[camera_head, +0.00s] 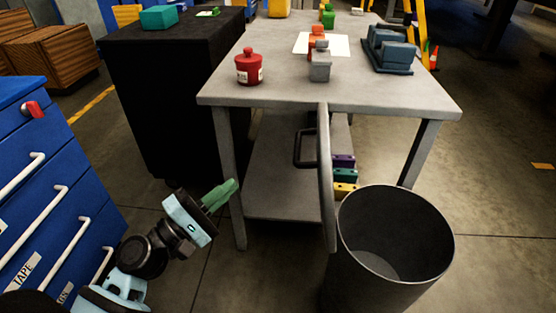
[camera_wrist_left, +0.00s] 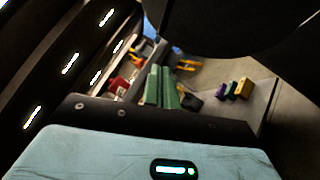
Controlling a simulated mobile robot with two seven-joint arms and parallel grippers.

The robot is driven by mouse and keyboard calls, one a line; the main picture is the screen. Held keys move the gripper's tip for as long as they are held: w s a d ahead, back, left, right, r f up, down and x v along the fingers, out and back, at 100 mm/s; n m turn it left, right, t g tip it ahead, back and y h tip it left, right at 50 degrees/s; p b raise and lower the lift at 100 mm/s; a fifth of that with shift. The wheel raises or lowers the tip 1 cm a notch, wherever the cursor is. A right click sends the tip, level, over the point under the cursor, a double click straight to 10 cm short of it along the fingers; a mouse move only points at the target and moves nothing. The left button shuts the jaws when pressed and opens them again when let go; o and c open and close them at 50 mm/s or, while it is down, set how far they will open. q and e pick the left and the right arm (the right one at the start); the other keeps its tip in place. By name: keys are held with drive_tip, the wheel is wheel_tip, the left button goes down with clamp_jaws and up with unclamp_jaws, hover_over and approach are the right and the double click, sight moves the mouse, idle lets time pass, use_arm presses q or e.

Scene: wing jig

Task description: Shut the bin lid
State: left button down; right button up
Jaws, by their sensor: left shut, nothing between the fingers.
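The bin (camera_head: 372,293) is a dark grey open-topped cylinder on the floor at the right of the head view. Its lid (camera_head: 326,185) stands upright at the bin's left rim, seen nearly edge-on, so the bin is open and looks empty inside. A dark handle (camera_head: 305,148) sticks out from the lid's left face. My left gripper (camera_head: 222,193) has green fingers, shut and empty. It is left of the lid and its handle, apart from both. The shut fingers also show in the left wrist view (camera_wrist_left: 161,86). My right gripper is not in view.
A grey table (camera_head: 285,92) stands behind the lid, its near left leg close to my left gripper. Coloured blocks (camera_head: 344,175) lie on its lower shelf. Blue drawers (camera_head: 50,190) stand at the left. A large dark shape (camera_wrist_left: 240,30) fills the wrist view's top right; I cannot tell what.

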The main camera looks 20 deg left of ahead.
use_arm(q)
drive_tip(key=s+d+p+x, duration=0.1)
drive_tip(key=d+p+x, duration=0.1)
drive_tip(key=x, duration=1)
drive_tip(key=shift+d+r+p, duration=0.35)
drive_tip(key=shift+r+p, duration=0.1)
drive_tip(key=shift+p, duration=0.15)
drive_tip(key=shift+w, duration=0.15)
